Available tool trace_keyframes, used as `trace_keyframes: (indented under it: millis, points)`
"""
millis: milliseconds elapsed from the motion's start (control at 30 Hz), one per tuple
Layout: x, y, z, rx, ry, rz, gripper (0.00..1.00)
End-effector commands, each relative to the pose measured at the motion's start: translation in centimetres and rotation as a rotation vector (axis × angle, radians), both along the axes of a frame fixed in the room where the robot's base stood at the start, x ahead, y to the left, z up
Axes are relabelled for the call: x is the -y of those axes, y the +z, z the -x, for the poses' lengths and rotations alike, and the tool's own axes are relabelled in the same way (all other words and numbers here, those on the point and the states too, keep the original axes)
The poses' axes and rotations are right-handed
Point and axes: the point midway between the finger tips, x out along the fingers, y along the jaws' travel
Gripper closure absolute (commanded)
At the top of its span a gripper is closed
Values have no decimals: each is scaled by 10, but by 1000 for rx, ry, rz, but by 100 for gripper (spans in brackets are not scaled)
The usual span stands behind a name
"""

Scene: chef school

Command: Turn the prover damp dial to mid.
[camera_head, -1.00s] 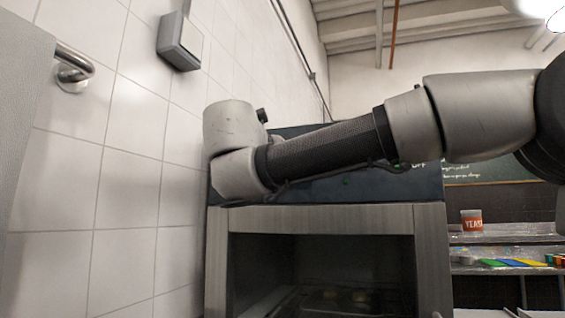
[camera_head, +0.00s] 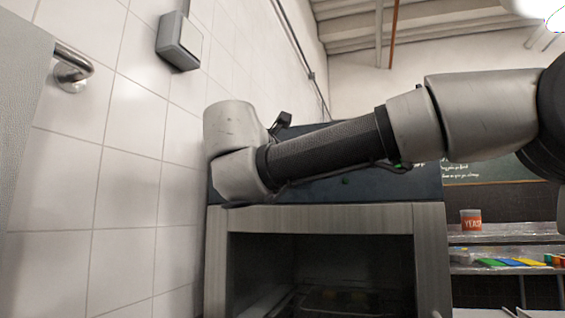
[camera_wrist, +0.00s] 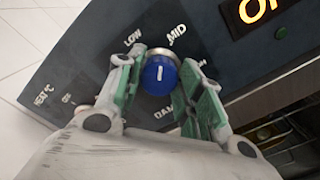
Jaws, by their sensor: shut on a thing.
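The damp dial (camera_wrist: 160,74) is a round blue knob with a short white mark and a silver edge, in the upper middle of the wrist view. It sits on the dark control panel (camera_wrist: 85,65) of the prover. LOW, MID and a partly hidden label are printed around it, and DAMP is partly covered below. The white mark points upward in the picture, roughly between LOW and MID; its exact setting is hard to tell. My gripper (camera_wrist: 159,68) has its green-padded fingers on both sides of the knob, shut on it. In the head view my arm hides the dial and fingers.
The prover (camera_head: 322,219) is a grey cabinet with an open front, against a white tiled wall (camera_head: 125,185) on the left. A lit orange display (camera_wrist: 262,12) is at the wrist view's upper right. Shelves with a yeast tub (camera_head: 471,221) stand at the right.

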Motion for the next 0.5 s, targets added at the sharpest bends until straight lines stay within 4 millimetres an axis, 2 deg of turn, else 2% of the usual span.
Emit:
trace_keyframes:
  millis: [200,500]
  points:
    - [0,-1,0,51,0,-144,87]
    - [0,-2,0,94,0,-262,87]
